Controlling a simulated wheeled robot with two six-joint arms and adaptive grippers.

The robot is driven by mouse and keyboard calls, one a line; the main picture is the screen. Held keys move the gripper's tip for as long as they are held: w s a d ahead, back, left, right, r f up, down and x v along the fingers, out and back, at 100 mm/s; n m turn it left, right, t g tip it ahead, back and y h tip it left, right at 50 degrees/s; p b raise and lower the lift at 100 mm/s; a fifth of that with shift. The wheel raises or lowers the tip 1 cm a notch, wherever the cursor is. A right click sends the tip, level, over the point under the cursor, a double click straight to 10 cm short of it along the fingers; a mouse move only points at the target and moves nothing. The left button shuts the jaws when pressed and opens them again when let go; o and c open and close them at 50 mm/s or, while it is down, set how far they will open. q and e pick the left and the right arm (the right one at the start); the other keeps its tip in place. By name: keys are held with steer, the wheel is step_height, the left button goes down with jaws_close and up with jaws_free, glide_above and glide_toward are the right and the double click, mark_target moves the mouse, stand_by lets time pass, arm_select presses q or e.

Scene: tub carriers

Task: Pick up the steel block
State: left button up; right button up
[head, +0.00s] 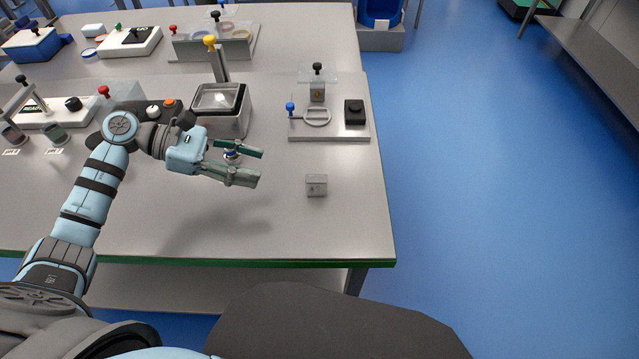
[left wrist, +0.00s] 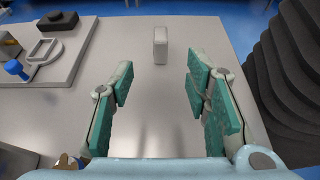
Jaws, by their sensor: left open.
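The steel block (head: 316,185) is a small grey block standing on the table, near its right side. It also shows in the left wrist view (left wrist: 160,45), upright and beyond the fingertips, roughly centred between them. My left gripper (head: 260,165) is open and empty, above the table and to the left of the block, with its fingers pointing toward it. In the left wrist view the two green-padded fingers (left wrist: 160,88) are spread apart with bare table between them. My right gripper is in neither view.
A plate with a ring, a blue knob and a black box (head: 355,112) stands behind the block. A metal tub (head: 243,122) stands behind my left gripper. The table (head: 350,225) is clear around the block; its green-trimmed front edge and right edge are near.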

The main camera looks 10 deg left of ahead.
mark_target(313, 178)
arm_select(q)
steer(key=p+x, duration=0.1)
steer(key=x, duration=0.3)
steer(key=p+x, duration=0.1)
steer(key=x, duration=0.4)
steer(key=p+x, duration=0.1)
steer(key=x, duration=0.4)
steer(key=shift+d+r+p, duration=0.1)
steer(key=shift+r+p, duration=0.25)
steer(key=shift+r, duration=0.05)
steer(key=shift+d, duration=0.1)
jaws_close()
